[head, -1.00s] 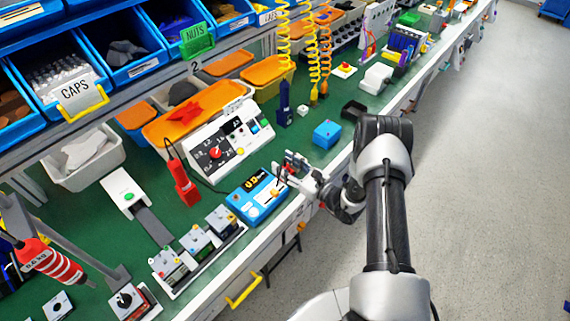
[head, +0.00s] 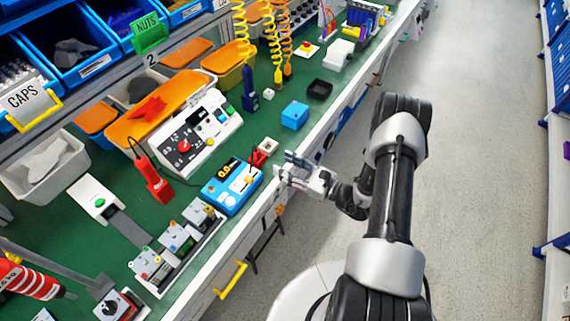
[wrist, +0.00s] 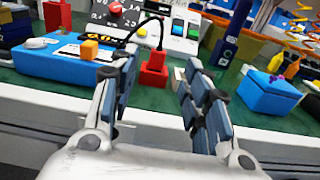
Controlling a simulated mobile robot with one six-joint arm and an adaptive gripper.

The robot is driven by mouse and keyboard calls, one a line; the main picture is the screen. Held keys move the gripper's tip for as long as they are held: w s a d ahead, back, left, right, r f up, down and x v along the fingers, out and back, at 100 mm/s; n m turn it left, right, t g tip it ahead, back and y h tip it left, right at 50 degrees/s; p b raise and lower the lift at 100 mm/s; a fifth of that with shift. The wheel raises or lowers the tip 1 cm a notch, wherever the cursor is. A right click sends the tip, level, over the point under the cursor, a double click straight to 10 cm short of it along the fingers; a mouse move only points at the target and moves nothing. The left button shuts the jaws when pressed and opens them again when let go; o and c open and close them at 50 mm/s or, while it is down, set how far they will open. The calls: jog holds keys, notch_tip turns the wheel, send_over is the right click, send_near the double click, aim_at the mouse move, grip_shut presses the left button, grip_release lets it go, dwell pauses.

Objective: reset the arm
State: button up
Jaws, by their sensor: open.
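My gripper (head: 281,165) is open and empty, at the front edge of the green workbench (head: 262,128). In the wrist view its two fingers (wrist: 157,85) stand apart with nothing between them. The blue device with a yellow display and an orange knob (head: 233,188) sits on the bench to the left of my gripper; its knob also shows in the wrist view (wrist: 89,49). A small red block with a cable (head: 258,157) and a small pale block (head: 268,145) sit just beyond the fingertips.
A blue box (head: 295,115) and a black tray (head: 319,90) stand further along the bench. A white control panel with a red knob (head: 184,147) is behind the blue device. Grey switch modules (head: 180,238) stand to its left. The floor (head: 480,150) to the right is clear.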

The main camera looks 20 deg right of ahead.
jog(key=s+a+r+n+g+y, duration=0.1)
jog(key=a+r+n+g+y, duration=0.3)
jog(key=a+r+n+g, duration=0.55)
jog(key=s+a+r+n+g+h, duration=0.1)
jog(key=s+a+r+n+g, duration=0.1)
jog(key=s+a+r+n, duration=0.25)
jog(key=s+a+r+n+g+h, duration=0.1)
jog(key=s+r+n+g, duration=0.2)
jog(key=s+r, duration=0.35)
jog(key=s+r+n+h, duration=0.6)
jog(key=s, duration=0.3)
jog(key=s+d+r+n+t+h, duration=0.4)
jog(key=s+d+r+n+h, duration=0.1)
jog(key=d, duration=0.3)
jog(key=shift+s+n+t+h, duration=0.2)
jog(key=shift+n+t+h, duration=0.2)
jog(key=shift+h, duration=0.4)
